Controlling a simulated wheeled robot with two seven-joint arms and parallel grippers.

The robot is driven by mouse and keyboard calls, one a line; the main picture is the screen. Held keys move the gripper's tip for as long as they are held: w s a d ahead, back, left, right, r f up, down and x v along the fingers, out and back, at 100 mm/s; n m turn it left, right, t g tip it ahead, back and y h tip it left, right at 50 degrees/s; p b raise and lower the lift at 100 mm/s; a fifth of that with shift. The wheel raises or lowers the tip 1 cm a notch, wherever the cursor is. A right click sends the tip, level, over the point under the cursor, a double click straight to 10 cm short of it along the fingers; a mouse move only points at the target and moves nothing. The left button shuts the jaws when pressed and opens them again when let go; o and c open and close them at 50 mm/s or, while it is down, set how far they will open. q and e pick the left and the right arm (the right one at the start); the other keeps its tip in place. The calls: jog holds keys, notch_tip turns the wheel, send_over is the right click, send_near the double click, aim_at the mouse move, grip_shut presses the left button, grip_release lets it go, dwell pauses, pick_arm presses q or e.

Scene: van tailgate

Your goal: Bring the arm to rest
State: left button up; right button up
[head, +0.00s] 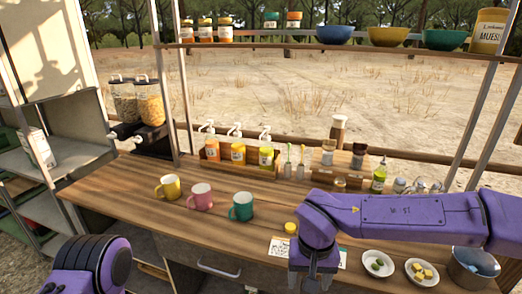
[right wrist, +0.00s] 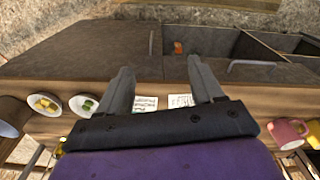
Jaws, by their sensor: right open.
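My right arm comes in from the right in the head view and reaches over the wooden counter (head: 150,198). Its gripper (head: 313,280) points down near the counter's front edge, partly hidden by my own wrist. In the right wrist view the two grey fingers (right wrist: 163,85) stand wide apart with nothing between them. Printed cards (right wrist: 146,103) lie on the counter beyond the fingers. My left arm shows only as a purple link at the lower left of the head view; its gripper is out of frame.
Yellow (head: 169,187), pink (head: 200,196) and teal (head: 241,206) mugs stand left of the right gripper. Two small plates (head: 378,263) (head: 421,272) and a metal pot (head: 470,268) stand to its right. Bottles and a shelf (head: 340,45) line the back.

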jog(key=d+f+m+t+h, duration=0.25)
jog(key=d+f+m, duration=0.2)
jog(key=f, duration=0.35)
jog(key=d+f+m+t+h, duration=0.1)
jog(key=d+f+m+t, duration=0.2)
jog(key=f+m, duration=0.35)
jog(key=s+d+f+n+g, duration=0.1)
jog(key=s+d+f, duration=0.3)
jog(key=s, duration=0.4)
jog(key=s+d+f+n+b, duration=0.1)
jog(key=s+d+f+n, duration=0.1)
jog(key=s+d+f, duration=0.2)
jog(key=s+d+f+n+g, duration=0.1)
jog(key=s+d+f, duration=0.3)
jog(key=s+f, duration=0.4)
jog(key=s+n, duration=0.1)
jog(key=s, duration=0.3)
jog(key=shift+g, duration=0.35)
